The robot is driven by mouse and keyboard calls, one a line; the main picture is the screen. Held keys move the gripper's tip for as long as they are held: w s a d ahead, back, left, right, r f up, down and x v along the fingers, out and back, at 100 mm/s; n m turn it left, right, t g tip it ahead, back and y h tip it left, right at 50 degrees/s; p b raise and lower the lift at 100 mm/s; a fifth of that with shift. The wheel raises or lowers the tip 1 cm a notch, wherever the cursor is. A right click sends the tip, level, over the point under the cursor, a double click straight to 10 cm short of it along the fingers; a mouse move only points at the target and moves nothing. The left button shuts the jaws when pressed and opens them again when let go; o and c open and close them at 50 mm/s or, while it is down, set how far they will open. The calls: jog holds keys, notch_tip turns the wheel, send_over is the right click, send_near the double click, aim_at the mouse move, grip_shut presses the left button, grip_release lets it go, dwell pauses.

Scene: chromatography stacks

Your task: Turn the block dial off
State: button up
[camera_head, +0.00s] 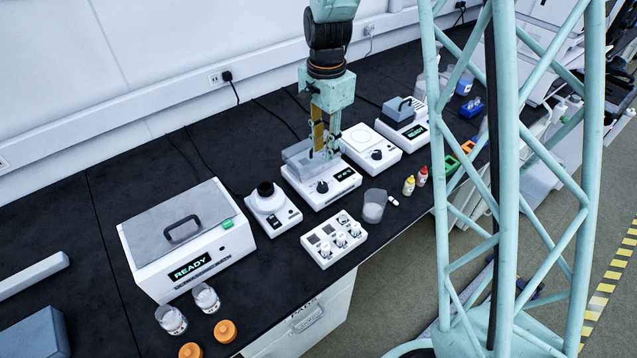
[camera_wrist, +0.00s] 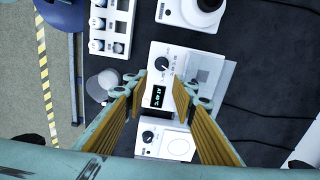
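A white block unit (camera_head: 310,197) with a grey block and clear cover stands mid-bench below my gripper. Its black dial (camera_head: 322,187) sits on the front panel beside a small lit display (camera_head: 343,175). In the wrist view the same dial (camera_wrist: 162,63) has a white pointer mark, and the display (camera_wrist: 158,96) lies between my fingers. My gripper (camera_head: 325,150) points down over the unit, in front of the clear cover. In the wrist view my gripper (camera_wrist: 155,95) has its two fingers wide apart with nothing between them. The dial is beyond the fingertips, not held.
A white plate device (camera_head: 371,148) with its own dial stands right of the unit; a device with a black round top (camera_head: 272,207) stands left. A white vial rack (camera_head: 334,241) and a clear beaker (camera_head: 374,205) are in front. A large READY box (camera_head: 187,240) is further left.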

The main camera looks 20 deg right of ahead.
aim_at(322, 185)
jog(key=shift+w+a+f, duration=0.2)
jog(key=shift+w+f, duration=0.05)
jog(key=shift+f, duration=0.4)
jog(key=shift+f+b, duration=0.9)
jog(key=shift+f, duration=5.95)
jog(key=shift+c, duration=0.9)
jog(key=c, duration=0.4)
